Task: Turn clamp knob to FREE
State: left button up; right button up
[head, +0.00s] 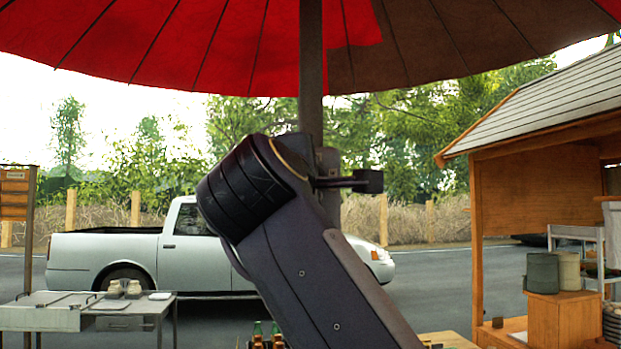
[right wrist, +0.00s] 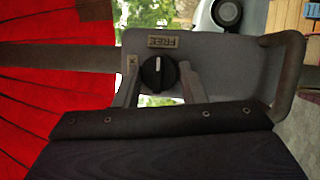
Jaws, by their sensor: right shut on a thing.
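The clamp knob (right wrist: 158,74) is a round black knob with a white pointer line, on a grey clamp plate (right wrist: 225,68) in the right wrist view. Its line points up in the picture, toward the FREE label (right wrist: 163,42), which reads upside down. A second small label (right wrist: 133,61) sits left of the knob. My right gripper (right wrist: 158,86) has a finger on either side of the knob and is shut on it. In the head view my dark arm hides the knob and gripper; a grey piece by the pole (head: 328,163) shows beside it. My left gripper is out of view.
A red and brown umbrella (head: 180,45) spreads overhead on the pole. A bent grey bar (right wrist: 297,70) sticks out at the clamp plate's right end. A white pickup (head: 120,250), a metal table (head: 45,312) and a wooden stall (head: 535,200) stand farther back.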

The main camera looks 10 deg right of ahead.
dwell(0.3)
jog(key=o, duration=1)
jog(key=shift+d, duration=0.1)
jog(key=r+b+v, duration=0.1)
jog(key=b+v, duration=0.1)
jog(key=v, duration=0.5)
jog(key=shift+s+f, duration=0.4)
jog(key=shift+f, duration=0.15)
